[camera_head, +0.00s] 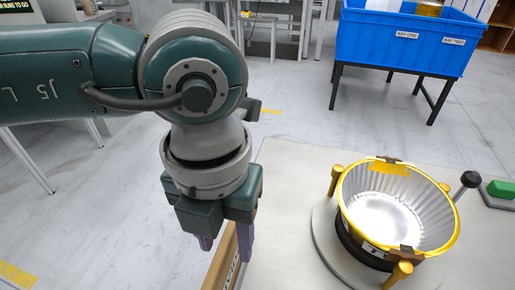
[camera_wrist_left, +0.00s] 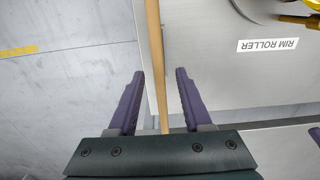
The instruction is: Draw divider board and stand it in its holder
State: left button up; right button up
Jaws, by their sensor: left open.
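A thin tan board (camera_head: 222,268), which looks like the divider board, stands at the left edge of the pale table in the head view. Part of a dark-lettered label shows on it. In the left wrist view the board (camera_wrist_left: 154,55) shows edge-on as a narrow strip. My left gripper (camera_head: 225,248) points down over it and is open. In the wrist view its purple fingers (camera_wrist_left: 160,74) are on either side of the strip, with gaps on both sides. The board's lower part is hidden, and I cannot make out a holder.
A yellow-rimmed metal bowl (camera_head: 385,214) sits in a round stand with yellow posts on the right of the table. A black-knobbed lever (camera_head: 469,180) and a green block (camera_head: 501,189) are beyond it. A "RIM ROLLER" label (camera_wrist_left: 268,45) lies right of the board. A blue bin (camera_head: 400,42) stands behind.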

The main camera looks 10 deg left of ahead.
pick_arm(q)
notch_tip(320, 180, up, 10)
jog(key=shift+p, duration=0.3)
dwell(0.6)
